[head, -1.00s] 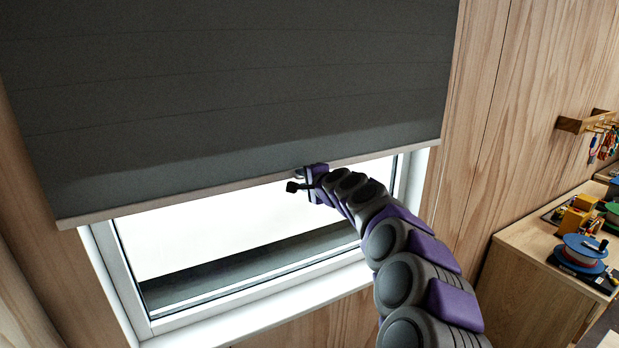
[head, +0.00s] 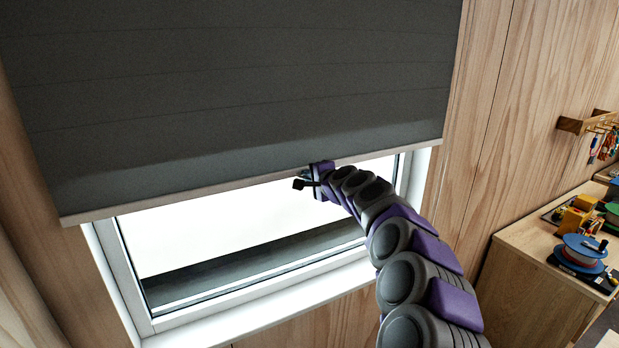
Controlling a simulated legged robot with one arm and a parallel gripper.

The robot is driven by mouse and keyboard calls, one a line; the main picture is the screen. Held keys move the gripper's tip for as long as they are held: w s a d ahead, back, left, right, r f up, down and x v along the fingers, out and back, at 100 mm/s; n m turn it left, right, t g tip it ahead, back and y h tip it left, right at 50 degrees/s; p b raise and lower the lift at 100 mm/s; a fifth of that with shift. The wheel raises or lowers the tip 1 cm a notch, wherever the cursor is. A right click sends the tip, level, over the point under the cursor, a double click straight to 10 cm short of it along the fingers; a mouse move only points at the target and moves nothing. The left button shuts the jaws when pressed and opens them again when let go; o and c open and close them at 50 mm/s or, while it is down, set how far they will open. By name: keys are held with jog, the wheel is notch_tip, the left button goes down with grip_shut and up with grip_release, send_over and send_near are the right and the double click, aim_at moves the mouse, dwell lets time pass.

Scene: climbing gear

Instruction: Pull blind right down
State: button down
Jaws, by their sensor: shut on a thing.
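The dark grey blind (head: 240,90) hangs over the upper part of the window (head: 230,235). Below the bar a strip of bright glass shows. My gripper (head: 305,180) is at the bar's lower edge, right of its middle, and is shut on the bar or a small pull there. The exact grip is hidden by the gripper itself.
The white window sill (head: 260,315) lies below the glass. At the right a wooden cabinet (head: 535,270) carries a blue spool (head: 583,250) and other small gear. A wooden rack (head: 585,124) with hanging items is on the wall above it.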

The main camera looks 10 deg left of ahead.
jog(key=shift+w+d, duration=0.1)
jog(key=shift+d, duration=0.1)
jog(key=shift+d, duration=0.1)
dwell(0.9)
